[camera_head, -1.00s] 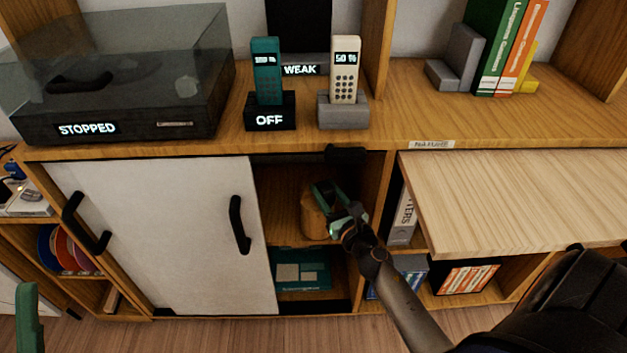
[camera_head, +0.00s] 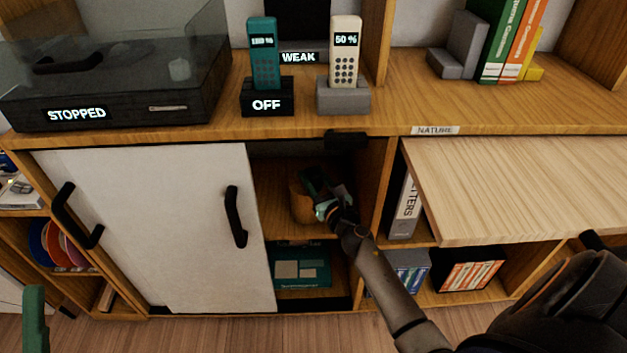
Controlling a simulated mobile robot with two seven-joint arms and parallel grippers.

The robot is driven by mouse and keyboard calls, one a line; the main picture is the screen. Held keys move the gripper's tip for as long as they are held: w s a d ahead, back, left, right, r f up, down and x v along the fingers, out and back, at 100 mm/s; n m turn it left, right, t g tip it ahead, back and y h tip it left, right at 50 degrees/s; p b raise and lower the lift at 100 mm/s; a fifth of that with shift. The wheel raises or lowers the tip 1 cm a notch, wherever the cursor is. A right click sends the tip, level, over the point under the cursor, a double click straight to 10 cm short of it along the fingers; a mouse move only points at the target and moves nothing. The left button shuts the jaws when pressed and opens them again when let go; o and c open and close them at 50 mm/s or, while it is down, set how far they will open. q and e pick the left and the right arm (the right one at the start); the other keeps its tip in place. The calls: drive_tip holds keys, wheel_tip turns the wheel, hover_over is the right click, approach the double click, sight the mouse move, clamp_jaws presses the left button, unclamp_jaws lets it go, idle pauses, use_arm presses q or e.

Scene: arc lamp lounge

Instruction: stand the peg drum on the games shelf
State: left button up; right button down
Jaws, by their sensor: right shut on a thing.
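The peg drum (camera_head: 299,205), a brown wooden cylinder, is inside the open compartment of the games shelf (camera_head: 276,225), right of the white sliding door (camera_head: 165,230). It looks upright; I cannot tell whether its base touches the board. My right gripper (camera_head: 322,200) reaches in from the lower right and is shut on the drum, with its green fingers at the drum's right side and top. They hide part of the drum. A green part of my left gripper (camera_head: 35,312) shows at the lower left edge, far from the drum.
The door's handle (camera_head: 236,217) is close left of the opening. A teal game box (camera_head: 302,268) lies on the level below. A pale pull-out board (camera_head: 520,190) juts out at the right. Above are two phones (camera_head: 264,55) (camera_head: 345,55) and a turntable (camera_head: 115,90).

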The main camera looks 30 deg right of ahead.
drive_tip(key=shift+r, duration=0.15)
drive_tip(key=shift+c, duration=2.2)
unclamp_jaws()
drive_tip(key=shift+f, duration=0.2)
